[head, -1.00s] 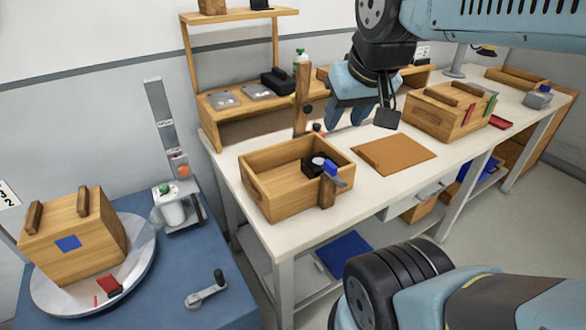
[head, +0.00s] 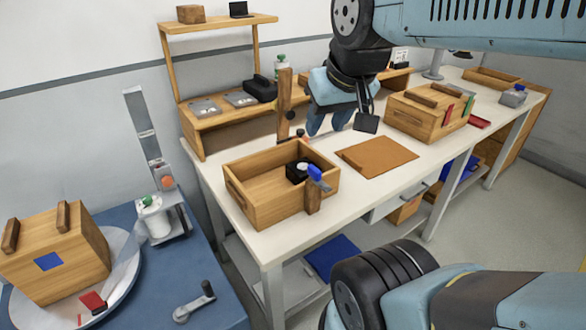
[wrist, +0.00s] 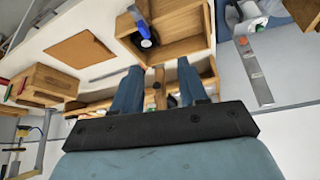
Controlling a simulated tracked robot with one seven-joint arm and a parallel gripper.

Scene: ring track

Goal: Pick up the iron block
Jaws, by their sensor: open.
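No block is clearly marked as the iron block. One candidate is a dark block (head: 298,171) with a white round part, inside an open wooden box (head: 262,213) on the white workbench. Another is a black blocky object (head: 261,90) on the low wooden shelf.
A wooden post (head: 285,103) stands close to the gripper's left. A brown board (head: 378,157) lies right of the box. A lidded wooden crate (head: 425,115) stands farther right.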

